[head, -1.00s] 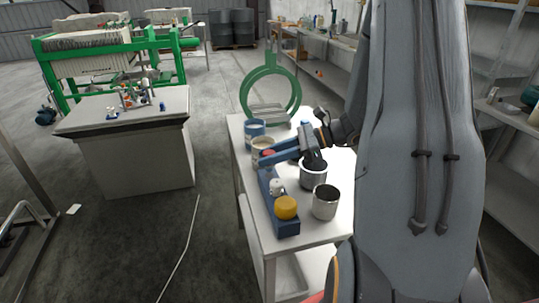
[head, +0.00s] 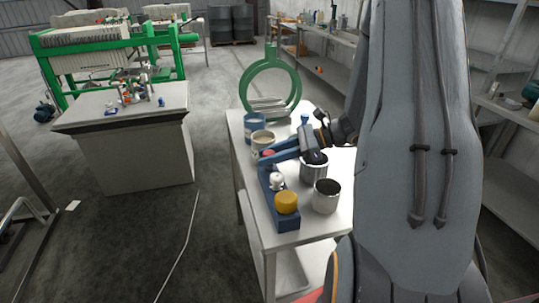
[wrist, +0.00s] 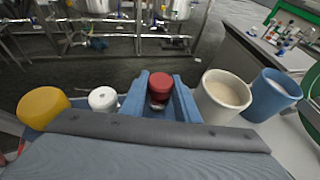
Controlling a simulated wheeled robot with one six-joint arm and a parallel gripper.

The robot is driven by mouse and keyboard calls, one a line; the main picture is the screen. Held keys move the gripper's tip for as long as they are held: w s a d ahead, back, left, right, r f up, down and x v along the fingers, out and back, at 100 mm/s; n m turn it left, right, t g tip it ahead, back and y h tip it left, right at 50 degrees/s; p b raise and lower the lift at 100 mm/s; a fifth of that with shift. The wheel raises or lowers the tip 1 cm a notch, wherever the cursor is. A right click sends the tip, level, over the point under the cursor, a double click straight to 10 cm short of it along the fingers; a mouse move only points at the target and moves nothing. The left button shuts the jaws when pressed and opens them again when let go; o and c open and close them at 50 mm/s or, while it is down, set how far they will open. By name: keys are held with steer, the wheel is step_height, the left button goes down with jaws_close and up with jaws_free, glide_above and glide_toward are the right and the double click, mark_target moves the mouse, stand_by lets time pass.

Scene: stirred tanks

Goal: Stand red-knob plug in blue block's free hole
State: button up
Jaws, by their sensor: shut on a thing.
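The red-knob plug (wrist: 160,84) is between the two blue fingers of my gripper (wrist: 159,92) in the wrist view, which are shut on it. It looks upright, with a bit of bright metal under the knob. In the head view its red top (head: 268,153) shows by the fingertips (head: 266,160), at the far end of the blue block (head: 289,222). The block holds a plug with a yellow knob (head: 287,202) at its near end and one with a white knob (head: 277,182) behind it. My fingers hide the far hole, so I cannot tell whether the plug's foot is in it.
A cream cup (head: 262,140) and a blue cup (head: 254,122) stand beyond the block, close to my gripper. Two metal pots (head: 326,197) stand to its right. A green ring stand (head: 243,90) is at the table's back. The block lies along the left table edge.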

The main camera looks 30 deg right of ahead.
steer(key=shift+f+b, duration=0.5)
steer(key=shift+f, duration=0.6)
steer(key=o, duration=1.2)
steer(key=shift+c, duration=0.2)
steer(key=b+v, duration=0.1)
steer(key=v, duration=0.6)
steer(key=shift+s+d+r+b, duration=0.2)
steer(key=shift+d+b, duration=0.1)
steer(key=shift+b, duration=0.05)
